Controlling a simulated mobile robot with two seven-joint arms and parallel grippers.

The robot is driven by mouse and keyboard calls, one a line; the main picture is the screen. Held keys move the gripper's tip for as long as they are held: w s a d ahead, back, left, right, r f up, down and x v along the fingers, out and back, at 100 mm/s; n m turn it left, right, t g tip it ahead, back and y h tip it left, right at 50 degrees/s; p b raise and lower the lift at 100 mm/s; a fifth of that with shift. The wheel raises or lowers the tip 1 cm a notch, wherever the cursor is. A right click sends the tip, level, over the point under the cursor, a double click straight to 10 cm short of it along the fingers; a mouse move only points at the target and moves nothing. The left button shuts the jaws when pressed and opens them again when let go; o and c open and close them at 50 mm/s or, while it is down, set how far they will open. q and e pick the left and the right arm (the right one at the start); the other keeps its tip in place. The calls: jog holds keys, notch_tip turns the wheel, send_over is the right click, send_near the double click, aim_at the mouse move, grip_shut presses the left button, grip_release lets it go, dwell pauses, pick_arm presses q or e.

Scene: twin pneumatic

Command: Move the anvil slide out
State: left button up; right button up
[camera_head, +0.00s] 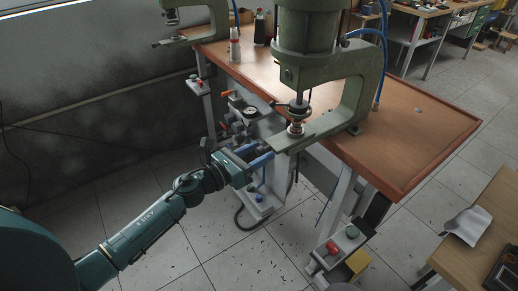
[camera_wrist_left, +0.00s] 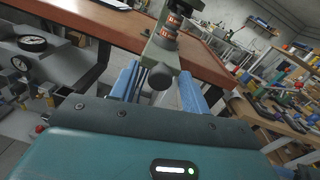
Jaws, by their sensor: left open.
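The near green press (camera_head: 365,90) stands on the wooden bench, its ram above a small anvil (camera_head: 296,128) with red and pale bands. The anvil sits on the slide's grey-green bar (camera_head: 284,142), which reaches the bench's front edge. In the left wrist view the anvil (camera_wrist_left: 168,30) stands behind a round grey knob (camera_wrist_left: 160,77) at the slide's near end. My left gripper (camera_head: 259,156) is open at this end. Its blue fingers (camera_wrist_left: 158,88) lie on either side of the knob, with gaps visible; contact cannot be told. My right gripper is not in view.
The wooden bench (camera_head: 430,125) extends right of the press. A second press (camera_head: 190,18) stands at the far left. A gauge (camera_head: 250,111) and fittings sit beneath the bench edge. Button boxes (camera_head: 340,248) stand in front. Tiled floor (camera_head: 160,235) is open around my left arm.

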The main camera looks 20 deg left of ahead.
pick_arm(q)
jog(key=shift+w+d, duration=0.2)
jog(key=shift+w, duration=0.1)
jog(key=shift+c, duration=0.4)
grip_shut()
